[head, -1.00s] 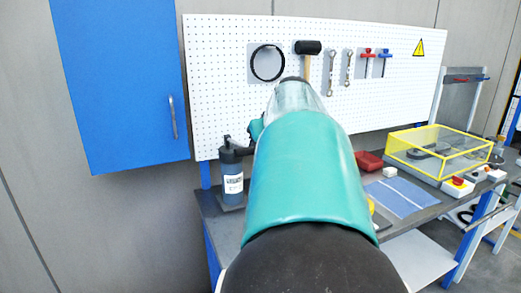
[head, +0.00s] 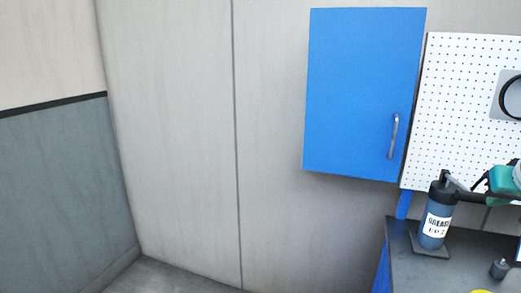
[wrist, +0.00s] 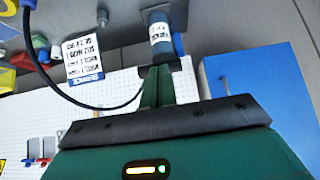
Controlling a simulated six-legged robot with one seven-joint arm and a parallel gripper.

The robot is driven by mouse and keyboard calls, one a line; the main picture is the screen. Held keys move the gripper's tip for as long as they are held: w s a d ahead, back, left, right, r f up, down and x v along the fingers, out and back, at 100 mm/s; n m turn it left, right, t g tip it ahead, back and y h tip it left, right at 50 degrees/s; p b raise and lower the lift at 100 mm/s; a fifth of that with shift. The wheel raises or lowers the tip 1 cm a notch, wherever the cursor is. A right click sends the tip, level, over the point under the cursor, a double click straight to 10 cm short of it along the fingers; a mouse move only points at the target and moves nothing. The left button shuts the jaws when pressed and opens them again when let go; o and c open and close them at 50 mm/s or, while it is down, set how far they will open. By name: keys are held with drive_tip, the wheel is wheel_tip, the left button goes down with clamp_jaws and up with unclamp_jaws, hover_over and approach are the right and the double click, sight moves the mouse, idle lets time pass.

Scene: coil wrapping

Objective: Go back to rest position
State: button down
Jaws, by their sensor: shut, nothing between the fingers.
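My gripper (head: 482,186) shows at the right edge of the head view, teal and black, near the dark nozzle of the grease bottle (head: 434,225). In the wrist view my gripper (wrist: 157,80) is shut and empty, its green fingers together. The bottle (wrist: 160,38) shows beyond the fingertips there; I cannot tell how wide the gap is. Most of my arm is outside the head view.
The bottle stands on the dark workbench (head: 420,272). A blue cabinet (head: 362,95) hangs on the wall, left of the white pegboard (head: 455,100). A ring (head: 513,97) hangs there, cut by the frame. The wall and floor at left are clear.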

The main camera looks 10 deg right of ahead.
drive_tip(key=w+a+f+n+y, duration=0.1)
drive_tip(key=w+a+f, duration=0.15)
drive_tip(key=a, duration=0.85)
drive_tip(key=w+a+f+n+y, duration=0.1)
drive_tip(key=a+f+n, duration=0.15)
drive_tip(key=a, duration=0.85)
drive_tip(key=s+a+f+n+y, duration=0.1)
drive_tip(key=s+a+f, duration=0.3)
drive_tip(key=a, duration=0.5)
drive_tip(key=s+a+f+n+g+y, duration=0.1)
drive_tip(key=s+a+f, duration=0.4)
drive_tip(key=a, duration=0.5)
wheel_tip(320, 180, down, 3)
drive_tip(key=shift+s+r+g, duration=0.1)
drive_tip(key=shift+s+g, duration=0.1)
drive_tip(key=shift+g, duration=0.1)
